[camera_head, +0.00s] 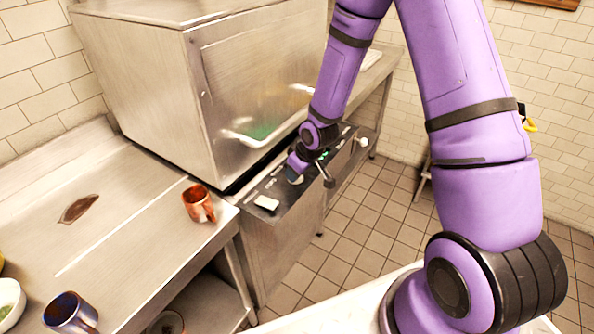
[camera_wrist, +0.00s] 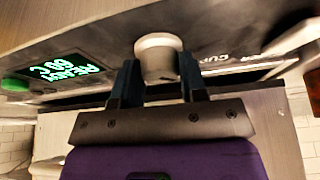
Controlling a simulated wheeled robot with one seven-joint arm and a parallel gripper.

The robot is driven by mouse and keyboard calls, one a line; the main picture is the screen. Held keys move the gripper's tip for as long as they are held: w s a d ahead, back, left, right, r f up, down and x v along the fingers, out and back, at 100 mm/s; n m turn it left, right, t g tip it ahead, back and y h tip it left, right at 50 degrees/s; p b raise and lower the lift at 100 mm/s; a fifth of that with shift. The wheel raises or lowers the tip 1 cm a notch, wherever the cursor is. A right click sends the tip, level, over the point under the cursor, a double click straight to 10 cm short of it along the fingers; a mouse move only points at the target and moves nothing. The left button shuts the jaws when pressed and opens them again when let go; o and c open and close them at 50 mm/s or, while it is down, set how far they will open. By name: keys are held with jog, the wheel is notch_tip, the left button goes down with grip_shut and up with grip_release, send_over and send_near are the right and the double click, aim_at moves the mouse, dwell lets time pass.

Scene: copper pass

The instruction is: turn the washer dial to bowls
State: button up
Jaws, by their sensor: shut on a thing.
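The washer (camera_head: 250,80) is a large steel hooded machine with a dark control strip along its front edge. The dial (camera_wrist: 158,58) is a pale round knob on that strip. My gripper (camera_wrist: 160,85) has its two dark fingers on either side of the dial and is shut on it. In the head view my gripper (camera_head: 298,170) is at the strip and mostly hides the dial. The strip has a green-lit display (camera_wrist: 65,68) and lettering near the dial that reads partly as "CUP". The dial's pointer and the bowls label cannot be made out.
A copper mug (camera_head: 198,204) stands on the steel counter (camera_head: 130,225) at left. A dark blue mug (camera_head: 70,313) is nearer. Tiled floor is clear in front.

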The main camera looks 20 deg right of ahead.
jog(key=m+h, duration=0.1)
jog(key=m, duration=0.3)
jog(key=shift+a+h, duration=0.15)
jog(key=shift+h, duration=0.25)
jog(key=shift+m+h, duration=0.6)
jog(key=shift+m, duration=1.2)
jog(key=shift+s, duration=0.1)
jog(key=o, duration=0.9)
jog(key=v, duration=1)
jog(key=shift+s+a+r, duration=0.1)
jog(key=shift+s+r, duration=0.15)
jog(key=shift+s, duration=0.05)
